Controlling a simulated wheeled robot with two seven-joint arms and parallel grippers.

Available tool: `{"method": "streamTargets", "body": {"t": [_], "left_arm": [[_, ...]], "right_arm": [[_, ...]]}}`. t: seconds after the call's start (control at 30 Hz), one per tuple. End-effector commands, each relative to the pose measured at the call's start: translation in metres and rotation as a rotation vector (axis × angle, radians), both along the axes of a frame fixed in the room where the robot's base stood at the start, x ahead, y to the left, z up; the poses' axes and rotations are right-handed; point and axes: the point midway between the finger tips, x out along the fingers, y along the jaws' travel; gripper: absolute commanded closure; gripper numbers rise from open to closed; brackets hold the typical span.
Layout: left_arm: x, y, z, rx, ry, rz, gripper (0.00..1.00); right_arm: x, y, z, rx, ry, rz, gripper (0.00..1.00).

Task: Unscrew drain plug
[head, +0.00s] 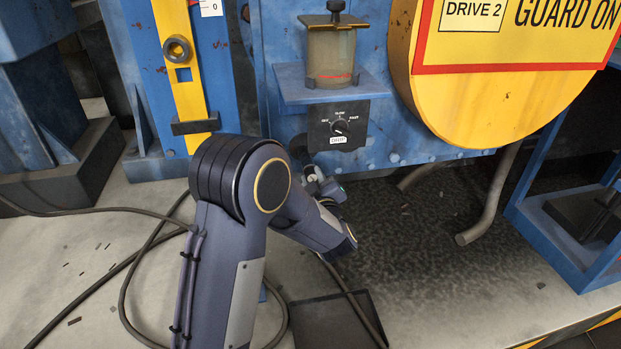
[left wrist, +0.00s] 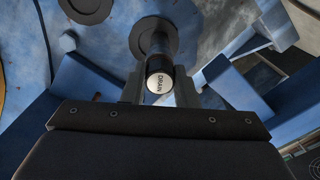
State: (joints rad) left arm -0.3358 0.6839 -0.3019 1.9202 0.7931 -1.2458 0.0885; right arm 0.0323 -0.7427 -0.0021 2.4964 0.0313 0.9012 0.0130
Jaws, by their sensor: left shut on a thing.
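In the head view my left arm reaches in to the machine's lower front, and the arm mostly hides the gripper (head: 322,188) and the plug. My right gripper is in neither view.
A dial box (head: 338,126) and a cup-like reservoir (head: 330,55) are on the machine above my left gripper. A yellow guard drum (head: 480,110) is to the right, with a bent pipe (head: 488,205) below it. Dark cables (head: 125,275) and a dark flat plate (head: 325,320) lie on the floor.

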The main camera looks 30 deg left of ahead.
Motion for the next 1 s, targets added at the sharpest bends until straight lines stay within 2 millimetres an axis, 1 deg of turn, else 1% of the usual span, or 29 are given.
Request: {"method": "streamTargets", "body": {"t": [0.03,1.0], "left_arm": [[0.0,0.001,-0.002,-0.014,-0.013,0.004,1.0],[-0.001,0.002,-0.001,-0.273,-0.214,0.005,1.0]], "right_arm": [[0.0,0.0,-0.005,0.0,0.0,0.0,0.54],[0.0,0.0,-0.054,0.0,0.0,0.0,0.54]]}}
